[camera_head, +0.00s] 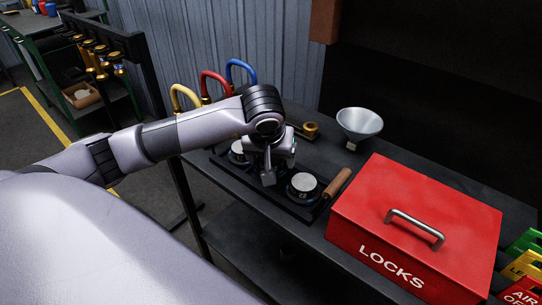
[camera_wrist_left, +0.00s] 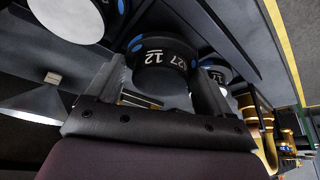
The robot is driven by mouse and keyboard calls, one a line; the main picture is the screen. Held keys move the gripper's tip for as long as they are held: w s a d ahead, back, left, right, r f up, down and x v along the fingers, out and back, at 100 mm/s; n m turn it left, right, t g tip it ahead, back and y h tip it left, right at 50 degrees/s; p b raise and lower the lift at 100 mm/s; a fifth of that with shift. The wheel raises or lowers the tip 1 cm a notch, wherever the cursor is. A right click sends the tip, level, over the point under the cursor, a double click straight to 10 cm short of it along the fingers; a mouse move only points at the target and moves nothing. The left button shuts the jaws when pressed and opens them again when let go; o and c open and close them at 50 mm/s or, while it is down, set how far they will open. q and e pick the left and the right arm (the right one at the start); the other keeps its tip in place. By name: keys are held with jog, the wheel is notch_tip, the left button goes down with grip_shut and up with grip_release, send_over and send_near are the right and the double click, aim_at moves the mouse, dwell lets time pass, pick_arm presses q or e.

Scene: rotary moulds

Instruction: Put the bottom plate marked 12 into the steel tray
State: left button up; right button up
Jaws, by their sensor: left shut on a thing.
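My left gripper (camera_head: 270,176) reaches down over a dark rack (camera_head: 284,205) on the bench. In the left wrist view its fingers (camera_wrist_left: 160,90) are shut on a round black plate with a pale top, marked 12 (camera_wrist_left: 158,68) on its side. In the head view this plate is mostly hidden by the gripper, and I cannot tell whether it is clear of the rack. Similar round pieces stand on either side, one at the right (camera_head: 303,184) and one at the left (camera_head: 238,151). I cannot make out a steel tray. My right gripper is out of view.
A red LOCKS box (camera_head: 405,222) stands on the right, with a wooden handle (camera_head: 337,182) beside the rack. A silver funnel-like bowl (camera_head: 360,122) and a brass piece (camera_head: 311,130) stand behind. Yellow, red and blue (camera_head: 240,68) hooped handles rise at the back left.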

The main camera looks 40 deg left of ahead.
pick_arm(q)
jog(key=shift+f+b, duration=0.15)
jog(key=shift+b, duration=0.4)
dwell(0.8)
jog(key=shift+f+b, duration=0.4)
jog(key=shift+f, duration=0.05)
dwell(0.4)
